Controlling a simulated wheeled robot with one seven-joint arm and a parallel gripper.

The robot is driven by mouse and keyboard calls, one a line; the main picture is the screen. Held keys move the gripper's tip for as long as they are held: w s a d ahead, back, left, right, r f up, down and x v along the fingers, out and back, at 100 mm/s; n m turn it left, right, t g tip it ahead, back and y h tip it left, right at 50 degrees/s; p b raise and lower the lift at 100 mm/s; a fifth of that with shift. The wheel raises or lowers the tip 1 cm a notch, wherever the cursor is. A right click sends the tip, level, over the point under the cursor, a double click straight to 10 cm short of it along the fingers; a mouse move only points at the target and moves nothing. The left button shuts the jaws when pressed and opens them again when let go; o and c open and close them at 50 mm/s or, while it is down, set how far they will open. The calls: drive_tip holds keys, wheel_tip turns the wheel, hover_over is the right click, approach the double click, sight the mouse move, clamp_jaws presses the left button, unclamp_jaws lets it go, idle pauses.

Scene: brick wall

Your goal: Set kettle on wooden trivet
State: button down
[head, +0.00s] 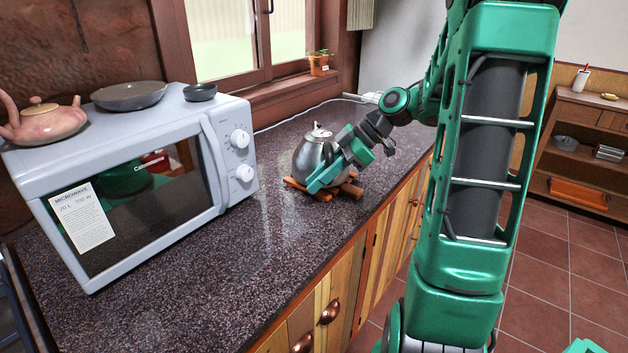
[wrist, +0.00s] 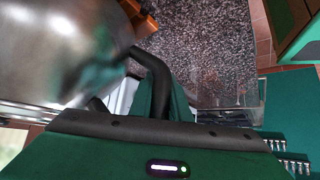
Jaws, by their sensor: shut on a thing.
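The metal kettle (head: 312,152) stands upright on the countertop at the middle of the head view, at the wooden trivet. The wooden trivet (head: 296,185) is reddish brown and shows under and around the kettle's base. I cannot tell whether the kettle's base rests fully on it. My gripper (head: 328,176) is at the kettle's right front side, shut on the kettle's dark handle. In the wrist view the kettle (wrist: 60,50) fills the upper left, with the black handle (wrist: 155,80) at the fingers. A bit of the trivet (wrist: 143,22) shows beside the kettle.
A microwave (head: 130,180) stands left of the kettle, with a teapot (head: 42,118), a pan (head: 128,96) and a small bowl (head: 200,92) on top. A potted plant (head: 319,64) is by the window. The speckled countertop (head: 225,265) is clear in front.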

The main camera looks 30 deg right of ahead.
drive_tip(key=shift+f, duration=0.4)
idle(0.4)
drive_tip(key=c, duration=1.6)
unclamp_jaws()
drive_tip(key=shift+f, duration=0.1)
drive_tip(key=v, duration=1)
drive_tip(key=shift+d+r, duration=0.3)
drive_tip(key=shift+s, duration=0.1)
